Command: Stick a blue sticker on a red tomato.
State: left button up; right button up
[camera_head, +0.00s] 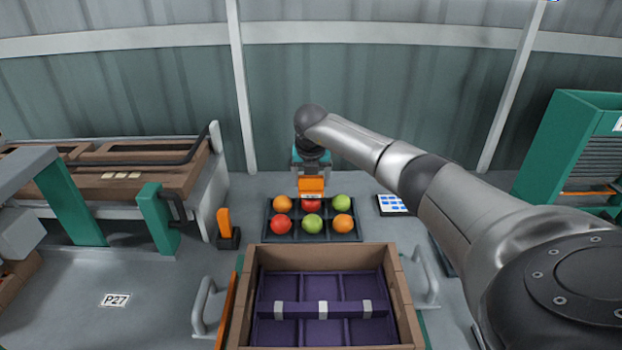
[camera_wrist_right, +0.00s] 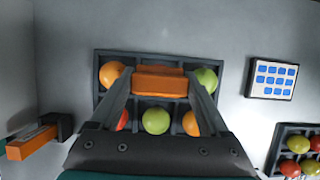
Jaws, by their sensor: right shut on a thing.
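My right gripper (camera_head: 311,176) is shut on an orange block-shaped tool (camera_wrist_right: 158,82), held over the back middle of a dark tray (camera_head: 290,240). Directly under the tool a red tomato (camera_head: 311,206) shows partly; whether they touch I cannot tell. In the right wrist view the tool hides that tomato. Another red tomato (camera_head: 281,225) sits at the tray's front left. A white sheet with several blue stickers (camera_head: 392,204) lies right of the tray; it also shows in the right wrist view (camera_wrist_right: 272,78). The tool's underside is hidden. My left gripper is out of view.
Green and orange tomatoes fill the tray's other cells. A second orange tool (camera_head: 224,222) stands in a dark holder to the left. A wooden crate (camera_head: 405,300) with purple compartments stands in front. A second tray of tomatoes (camera_wrist_right: 277,150) shows at the right wrist view's lower right.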

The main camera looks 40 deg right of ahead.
jog(key=shift+f, duration=0.5)
dwell(1.1)
notch_tip(320, 180, up, 7)
jog(key=p, duration=0.5)
jog(key=shift+r+p, duration=0.1)
jog(key=shift+p, duration=0.2)
dwell(0.4)
